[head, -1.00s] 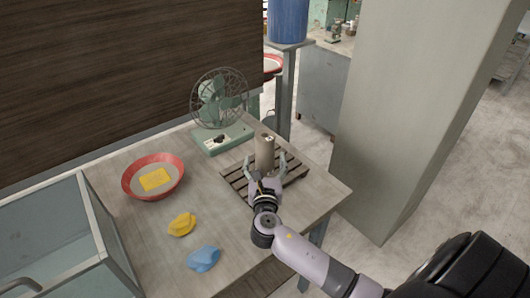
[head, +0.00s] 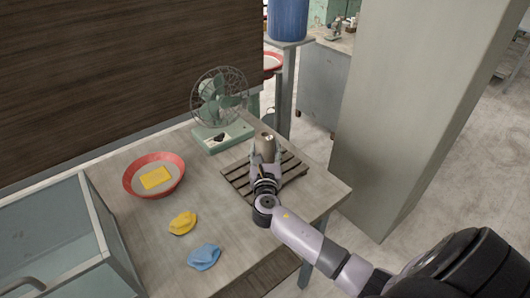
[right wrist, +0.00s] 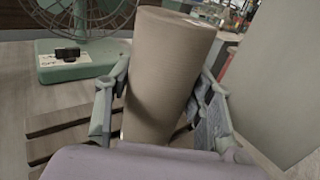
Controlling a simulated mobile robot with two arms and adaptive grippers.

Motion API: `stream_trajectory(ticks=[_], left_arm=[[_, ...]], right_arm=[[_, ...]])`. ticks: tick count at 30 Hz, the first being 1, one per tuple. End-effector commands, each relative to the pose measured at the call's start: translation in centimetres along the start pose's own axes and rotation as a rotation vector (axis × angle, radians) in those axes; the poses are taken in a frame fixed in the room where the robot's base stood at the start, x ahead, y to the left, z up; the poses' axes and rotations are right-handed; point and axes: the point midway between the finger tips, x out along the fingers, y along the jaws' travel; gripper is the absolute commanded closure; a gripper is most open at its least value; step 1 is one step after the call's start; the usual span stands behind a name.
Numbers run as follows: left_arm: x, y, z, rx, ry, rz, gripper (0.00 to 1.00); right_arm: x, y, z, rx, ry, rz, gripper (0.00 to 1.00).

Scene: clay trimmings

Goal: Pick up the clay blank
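The clay blank (head: 267,146) is a grey-brown cylinder at the slatted wooden board (head: 238,180) on the table. It fills the middle of the right wrist view (right wrist: 165,70), where it looks slightly tilted. My right gripper (head: 266,158) has one finger on each side of the blank. In the right wrist view the fingers of my right gripper (right wrist: 162,95) lie against its sides, closed around it. The blank's lower end is hidden by my gripper, so I cannot tell whether it is clear of the board. My left gripper is out of view.
A green desk fan (head: 222,135) stands close behind the board. A red-rimmed bowl (head: 128,185) with a yellow sponge (head: 156,178), a yellow cloth (head: 183,223) and a blue cloth (head: 204,257) lie left. A glass-sided case (head: 104,240) is at far left; a pillar (head: 390,120) stands right.

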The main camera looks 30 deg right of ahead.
Motion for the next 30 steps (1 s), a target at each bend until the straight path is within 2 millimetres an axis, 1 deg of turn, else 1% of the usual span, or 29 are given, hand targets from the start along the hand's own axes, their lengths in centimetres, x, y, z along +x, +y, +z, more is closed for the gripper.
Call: stream_trajectory(ticks=[1, 2, 18, 21, 30], left_arm=[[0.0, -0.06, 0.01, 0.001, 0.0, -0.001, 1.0], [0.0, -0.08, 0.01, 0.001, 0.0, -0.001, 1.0], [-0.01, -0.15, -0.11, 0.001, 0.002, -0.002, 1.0], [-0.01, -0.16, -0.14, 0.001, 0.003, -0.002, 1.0], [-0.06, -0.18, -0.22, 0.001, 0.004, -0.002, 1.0]], right_arm=[[-0.02, 0.01, -0.01, 0.0, 0.0, 0.0, 0.56], [-0.02, 0.01, -0.01, 0.0, 0.0, 0.0, 0.58], [-0.02, 0.02, -0.01, 0.0, 0.0, 0.0, 0.94], [-0.02, 0.02, 0.0, 0.0, 0.0, 0.0, 1.0], [0.04, 0.03, 0.37, 0.002, -0.004, 0.0, 1.0]])
